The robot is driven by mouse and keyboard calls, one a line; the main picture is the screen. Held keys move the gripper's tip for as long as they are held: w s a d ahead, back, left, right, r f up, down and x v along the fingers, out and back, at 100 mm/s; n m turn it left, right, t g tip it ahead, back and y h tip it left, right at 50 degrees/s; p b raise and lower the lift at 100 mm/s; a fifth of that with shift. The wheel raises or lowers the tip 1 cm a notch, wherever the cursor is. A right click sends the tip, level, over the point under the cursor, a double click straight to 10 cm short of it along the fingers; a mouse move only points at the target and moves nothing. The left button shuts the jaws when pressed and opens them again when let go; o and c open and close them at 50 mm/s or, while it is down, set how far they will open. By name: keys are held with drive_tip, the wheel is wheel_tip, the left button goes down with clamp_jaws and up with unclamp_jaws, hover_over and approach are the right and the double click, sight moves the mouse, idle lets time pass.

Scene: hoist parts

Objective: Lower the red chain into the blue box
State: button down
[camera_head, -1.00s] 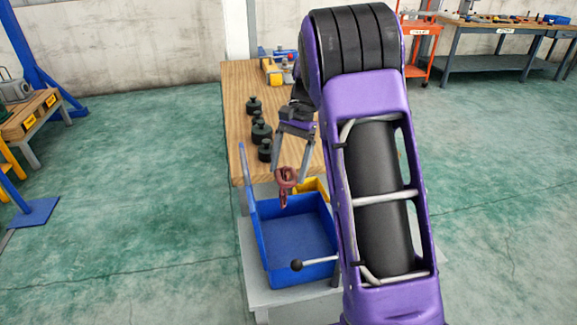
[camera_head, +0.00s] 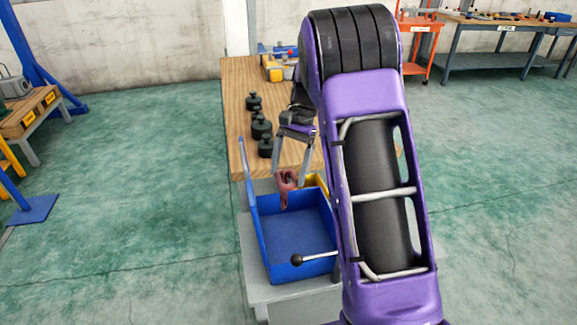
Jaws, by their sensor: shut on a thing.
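The blue box (camera_head: 298,236) stands open on a grey lower shelf in front of the wooden bench, and the part of its floor in view is empty. My gripper (camera_head: 287,170) points down over the box's back edge. It is shut on the red chain (camera_head: 287,187), a short dull-red piece that hangs below the fingertips. In the picture the chain overlaps the back of the box; how far it is above the floor I cannot tell. My purple arm hides the box's right side.
Several black weights (camera_head: 261,126) stand on the wooden bench (camera_head: 238,110) behind the gripper. A yellow bin (camera_head: 317,182) is just behind the box. A rod with a black knob (camera_head: 297,259) crosses the box's front right.

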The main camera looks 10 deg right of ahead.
wheel_tip(320, 180, down, 14)
drive_tip(key=b, duration=0.6)
drive_tip(key=shift+f, duration=0.25)
idle(1.1)
unclamp_jaws()
drive_tip(key=p+v, duration=0.3)
drive_tip(key=v, duration=1.4)
drive_tip(key=shift+r, duration=0.25)
